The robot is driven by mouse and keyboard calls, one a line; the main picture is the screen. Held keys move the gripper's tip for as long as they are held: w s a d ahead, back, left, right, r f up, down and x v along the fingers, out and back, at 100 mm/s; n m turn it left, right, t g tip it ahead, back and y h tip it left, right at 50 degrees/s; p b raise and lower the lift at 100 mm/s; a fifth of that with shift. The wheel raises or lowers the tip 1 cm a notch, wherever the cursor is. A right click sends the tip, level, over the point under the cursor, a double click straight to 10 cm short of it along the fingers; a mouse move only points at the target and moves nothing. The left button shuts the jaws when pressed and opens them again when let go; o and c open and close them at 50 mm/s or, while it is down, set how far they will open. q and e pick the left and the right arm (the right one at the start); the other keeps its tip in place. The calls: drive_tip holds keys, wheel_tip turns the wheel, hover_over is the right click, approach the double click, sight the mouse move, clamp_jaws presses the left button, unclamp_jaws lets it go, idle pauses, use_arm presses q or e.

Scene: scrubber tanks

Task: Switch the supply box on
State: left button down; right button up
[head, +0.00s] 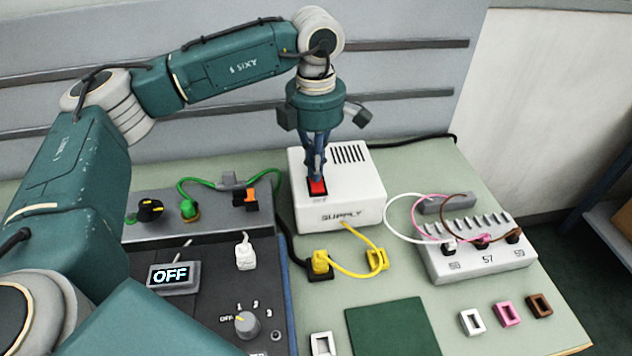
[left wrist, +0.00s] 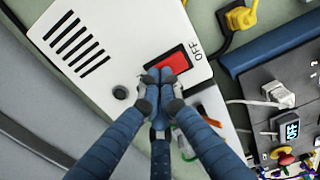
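The white supply box (head: 345,200), marked SUPPLY, stands on the pale green bench near the middle of the head view. Its red rocker switch (head: 317,188) is on the top face; it also shows in the left wrist view (left wrist: 172,66) with OFF printed beside it. My left gripper (head: 314,176) points down at the switch with its fingers together. In the left wrist view the closed fingertips (left wrist: 160,74) overlap the switch's edge and hide part of it; I cannot tell whether they touch it. Nothing shows between the fingers. My right gripper is not in view.
A dark panel at the left carries a display reading OFF (head: 172,276) and a rotary knob (head: 247,324). A yellow cable (head: 355,262) runs in front of the box. A white terminal block (head: 478,250) with white, pink and brown wires stands to the right.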

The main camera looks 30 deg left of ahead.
use_arm(q)
drive_tip(key=shift+s+f, duration=0.1)
drive_tip(key=shift+f, duration=0.2)
drive_tip(key=shift+r+p, duration=0.4)
drive_tip(key=shift+r, duration=0.35)
drive_tip(key=shift+r+p, duration=1.75)
drive_tip(key=shift+r, duration=1.1)
